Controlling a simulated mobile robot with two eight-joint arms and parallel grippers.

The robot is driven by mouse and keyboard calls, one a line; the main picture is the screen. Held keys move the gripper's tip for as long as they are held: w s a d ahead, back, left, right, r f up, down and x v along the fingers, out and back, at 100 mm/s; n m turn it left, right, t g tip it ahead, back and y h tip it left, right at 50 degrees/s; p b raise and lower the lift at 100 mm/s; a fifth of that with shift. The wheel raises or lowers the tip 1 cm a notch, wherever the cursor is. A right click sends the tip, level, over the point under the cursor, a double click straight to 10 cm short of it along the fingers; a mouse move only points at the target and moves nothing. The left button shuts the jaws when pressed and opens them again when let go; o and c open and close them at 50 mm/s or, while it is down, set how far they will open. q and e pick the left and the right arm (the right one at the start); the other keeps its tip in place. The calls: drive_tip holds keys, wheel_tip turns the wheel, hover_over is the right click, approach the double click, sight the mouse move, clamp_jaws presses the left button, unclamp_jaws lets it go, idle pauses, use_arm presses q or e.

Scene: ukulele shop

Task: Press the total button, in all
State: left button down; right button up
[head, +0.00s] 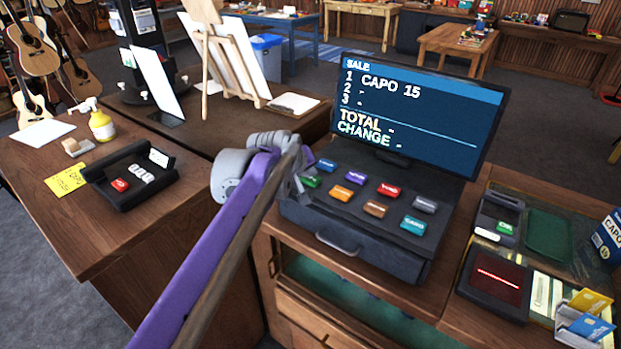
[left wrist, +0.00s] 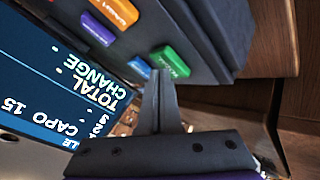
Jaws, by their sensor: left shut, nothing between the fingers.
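The cash register (head: 345,235) stands on the counter with two rows of coloured buttons. The green button (head: 311,181) is at its left end and also shows in the left wrist view (left wrist: 170,61). I cannot read for sure which button is labelled total. The screen (head: 420,110) reads SALE, CAPO 15, with dashes after TOTAL and CHANGE. My left gripper (head: 301,190) is shut and empty at the register's left edge, next to the green button. In the left wrist view its fingertips (left wrist: 158,76) point at the green button's side; whether they touch, I cannot tell. My right gripper is out of view.
Blue (head: 327,165), orange (head: 341,194), purple (head: 355,177) and other buttons lie close together right of the green one. A black device (head: 125,190) lies on the left counter. A card reader (head: 499,218) and a scanner (head: 495,280) are on the right.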

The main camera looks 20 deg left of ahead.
sight(309, 181)
use_arm(q)
drive_tip(key=shift+f, duration=0.35)
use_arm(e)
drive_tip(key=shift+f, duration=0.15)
use_arm(q)
drive_tip(key=shift+r, duration=0.1)
drive_tip(key=shift+r+p, duration=0.6)
drive_tip(key=shift+r, duration=0.2)
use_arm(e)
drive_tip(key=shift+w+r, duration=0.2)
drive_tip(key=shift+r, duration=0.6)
use_arm(q)
drive_tip(key=shift+r+p, duration=0.3)
drive_tip(key=shift+r, duration=0.15)
drive_tip(key=shift+r+p, duration=1.35)
drive_tip(key=shift+r, duration=0.8)
drive_tip(key=shift+w, duration=0.1)
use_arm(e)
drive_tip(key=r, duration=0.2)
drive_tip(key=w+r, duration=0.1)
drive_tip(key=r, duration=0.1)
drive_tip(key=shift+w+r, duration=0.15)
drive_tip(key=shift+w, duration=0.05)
use_arm(q)
drive_tip(key=shift+f, duration=0.1)
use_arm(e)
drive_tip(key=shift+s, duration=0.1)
